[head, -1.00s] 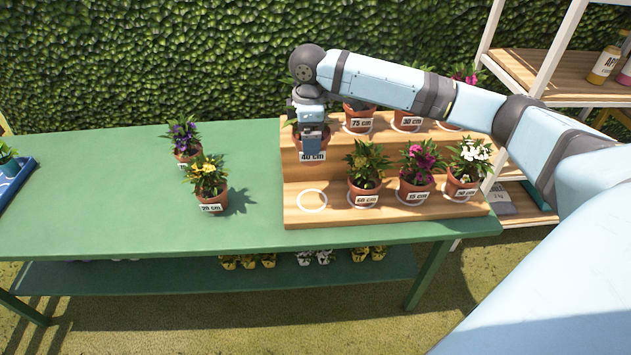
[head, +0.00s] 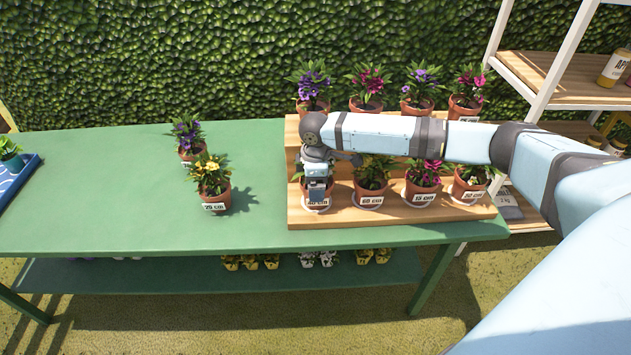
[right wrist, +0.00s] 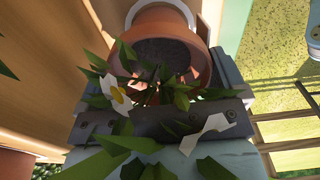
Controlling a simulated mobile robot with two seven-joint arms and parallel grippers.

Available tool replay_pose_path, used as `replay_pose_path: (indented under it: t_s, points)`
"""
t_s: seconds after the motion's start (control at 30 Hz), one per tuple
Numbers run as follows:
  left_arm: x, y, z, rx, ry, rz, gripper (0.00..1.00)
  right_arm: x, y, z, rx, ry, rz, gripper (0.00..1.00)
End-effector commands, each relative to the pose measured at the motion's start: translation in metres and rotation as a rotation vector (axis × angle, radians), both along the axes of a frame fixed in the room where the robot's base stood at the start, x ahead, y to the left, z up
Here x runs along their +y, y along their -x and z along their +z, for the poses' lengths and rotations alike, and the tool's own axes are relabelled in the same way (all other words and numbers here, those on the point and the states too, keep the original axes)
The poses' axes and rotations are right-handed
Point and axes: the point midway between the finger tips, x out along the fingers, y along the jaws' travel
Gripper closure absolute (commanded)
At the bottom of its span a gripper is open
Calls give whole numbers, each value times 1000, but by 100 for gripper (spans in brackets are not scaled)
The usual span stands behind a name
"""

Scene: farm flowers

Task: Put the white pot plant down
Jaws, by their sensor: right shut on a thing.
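My right gripper (head: 318,186) is shut on a terracotta pot (head: 317,203) with a label, at the left end of the lower step of the wooden stand (head: 345,216). The pot stands upright over the white ring there; whether it touches the step is hard to tell. In the right wrist view the held pot (right wrist: 168,28) shows dark soil, green leaves and a white flower (right wrist: 117,97). A white ring curves around its far side. Most of the plant is hidden by my gripper and arm in the head view. My left gripper is out of view.
A yellow-flowered pot (head: 370,192) stands close to the right on the same step, then a magenta one (head: 421,186) and another pot (head: 468,186). Several pots line the upper step. Two pots (head: 211,182) stand on the green table (head: 100,200), with free room around them.

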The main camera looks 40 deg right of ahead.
Motion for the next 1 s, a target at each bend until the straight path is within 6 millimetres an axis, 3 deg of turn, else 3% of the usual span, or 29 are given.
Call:
replay_pose_path:
  t_s: [0.3, 0.33, 0.37, 0.63, 0.77, 1.0]
  points:
    - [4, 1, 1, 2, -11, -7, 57, 0, 0, -1, -1, -1, 0, 47]
    - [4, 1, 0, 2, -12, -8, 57, 0, 0, -2, 0, 0, 1, 2]
    - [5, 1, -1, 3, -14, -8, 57, 0, 0, -2, 0, 0, 1, 0]
    - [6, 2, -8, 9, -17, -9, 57, 0, 0, 1, -2, 0, 1, 0]
    - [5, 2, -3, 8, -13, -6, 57, 0, 0, 19, -2, 0, 1, 0]
    - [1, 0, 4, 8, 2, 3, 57, 0, -1, 71, -3, -1, 2, 0]
